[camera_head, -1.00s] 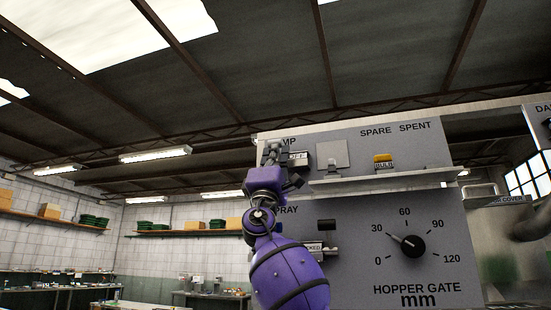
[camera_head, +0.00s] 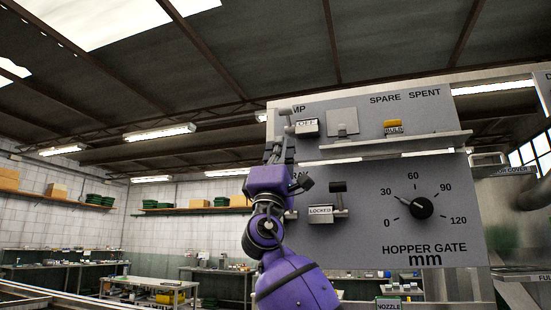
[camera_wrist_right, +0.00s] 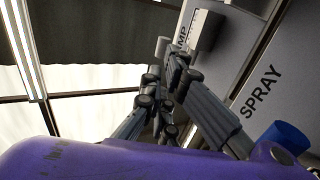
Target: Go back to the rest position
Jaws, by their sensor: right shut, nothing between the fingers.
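My right gripper (camera_head: 279,150) stands in front of the left edge of the grey control panel (camera_head: 365,168). Its fingers point up and are shut and empty. They also show in the right wrist view (camera_wrist_right: 168,72), drawn together. Just above the fingertips is the lamp switch lever (camera_head: 286,112), beside a plate reading OFF (camera_head: 306,125). I cannot tell whether the fingertips touch it. My purple right forearm hides part of the panel's lower left and the SPRAY lettering. My left gripper is not in view.
The panel carries a LOCKED plate (camera_head: 320,212), a black lever (camera_head: 338,187), a hopper gate dial (camera_head: 421,208) near 30 and a shelf (camera_head: 385,147) with a yellow bulb block (camera_head: 393,126). A workbench (camera_head: 150,284) stands far behind. Space left of my arm looks open.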

